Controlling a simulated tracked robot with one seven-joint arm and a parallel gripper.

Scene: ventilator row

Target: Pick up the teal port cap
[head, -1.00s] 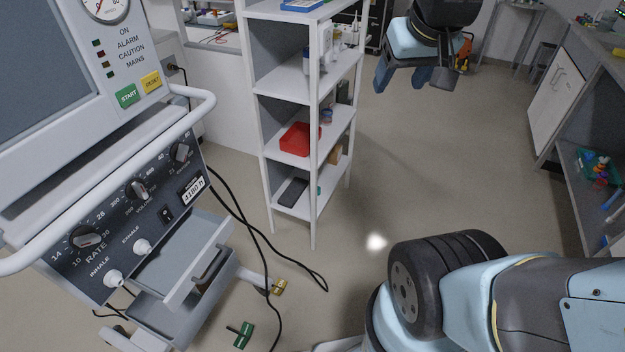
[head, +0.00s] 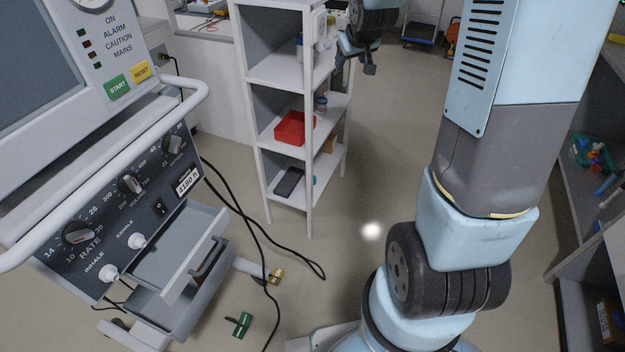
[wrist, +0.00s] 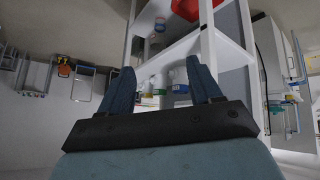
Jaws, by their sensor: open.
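A small teal thing (head: 314,181), probably the teal port cap, sits on the lowest level of the white shelf rack (head: 310,150). It is partly hidden by the front post and too small to make out its shape. My gripper (head: 355,65) is raised at the rack's upper right in the head view, well above the teal thing. In the wrist view my gripper (wrist: 160,72) shows two spread dark blue fingers with nothing held between them. Bottles on the rack show beyond them. I cannot make out the cap there.
A red bin (head: 293,128) and a dark flat object (head: 289,182) are on the rack's lower levels. Floor right of the rack is clear.

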